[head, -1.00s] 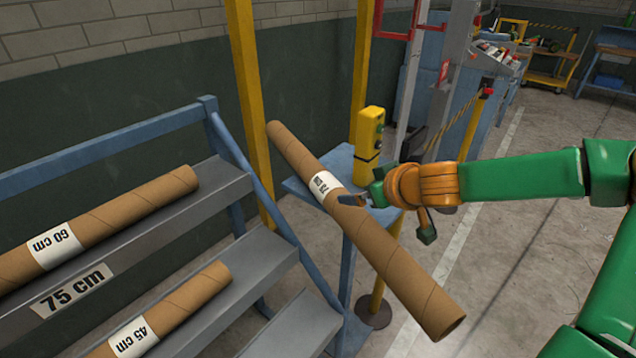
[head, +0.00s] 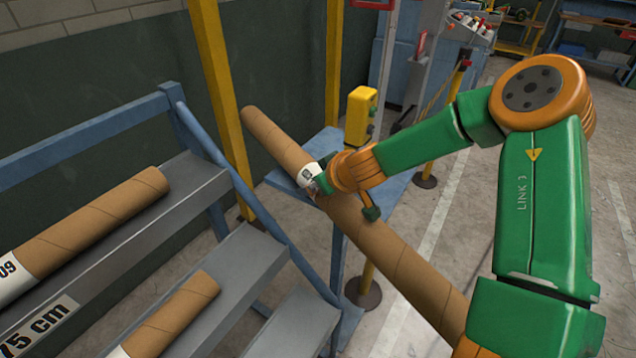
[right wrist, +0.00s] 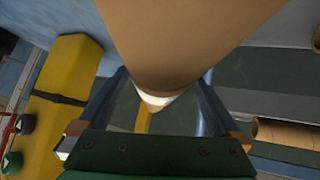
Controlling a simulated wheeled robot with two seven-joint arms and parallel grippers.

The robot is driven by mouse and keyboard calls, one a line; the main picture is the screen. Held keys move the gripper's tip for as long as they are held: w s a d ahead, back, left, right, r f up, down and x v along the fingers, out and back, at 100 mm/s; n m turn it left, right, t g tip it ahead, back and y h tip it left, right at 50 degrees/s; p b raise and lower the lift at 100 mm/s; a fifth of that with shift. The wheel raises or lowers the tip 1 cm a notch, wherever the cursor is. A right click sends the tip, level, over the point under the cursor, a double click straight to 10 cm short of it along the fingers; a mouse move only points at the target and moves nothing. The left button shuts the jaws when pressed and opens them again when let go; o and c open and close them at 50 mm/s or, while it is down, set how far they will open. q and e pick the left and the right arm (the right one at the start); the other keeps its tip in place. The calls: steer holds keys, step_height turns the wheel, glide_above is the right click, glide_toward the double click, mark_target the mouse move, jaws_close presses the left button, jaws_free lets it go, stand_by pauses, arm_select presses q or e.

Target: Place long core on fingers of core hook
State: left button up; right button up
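The long core (head: 400,262) is a brown cardboard tube with a white label. It hangs tilted in the air in the head view, running from upper left to lower right, its lower end hidden behind my right arm. My right gripper (head: 345,197) is closed around it near the label. In the right wrist view the long core (right wrist: 185,35) passes between both fingers. My left gripper is not in view. I cannot make out a core hook in either view.
A grey stepped rack (head: 185,198) with blue rails holds shorter cores (head: 95,218) at the left. A blue stand (head: 395,185) is behind the held core, beside a yellow button box (head: 358,118). A yellow post (head: 215,85) rises near the core's upper end. Open floor lies right.

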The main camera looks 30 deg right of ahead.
steer(key=shift+s+r, duration=0.15)
steer(key=shift+s, duration=0.1)
steer(key=c, duration=0.7)
steer(key=shift+w, duration=0.1)
jaws_close()
steer(key=shift+w+r, duration=0.1)
